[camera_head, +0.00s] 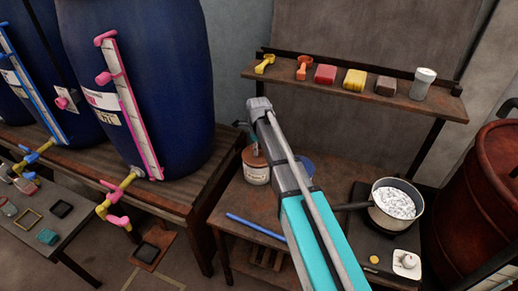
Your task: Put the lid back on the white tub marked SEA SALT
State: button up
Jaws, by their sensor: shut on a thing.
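A white tub (257,176) stands on the brown bench just left of my teal arm. Dark print shows on its front, too small to read. A reddish-brown lid (250,158) is at its top, with a small orange part in the middle. I cannot tell whether the lid is seated or just above the rim. My gripper (244,128) shows only as a small dark piece left of the grey end of my arm, above the tub. It is shut on the lid, though its fingertips are mostly hidden.
A blue round thing (304,166) is partly hidden behind my arm. A blue rod (256,227) lies at the bench front. A pan of white contents (397,203) stands right. A shelf (340,84) with scoops and blocks is above; large blue vats (150,80) stand left.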

dwell(0.4)
jog(key=o, duration=1.1)
jog(key=shift+o, duration=1.1)
jog(key=shift+r, duration=0.1)
jog(key=shift+r+p, duration=3.4)
jog(key=shift+p, duration=0.15)
grip_shut()
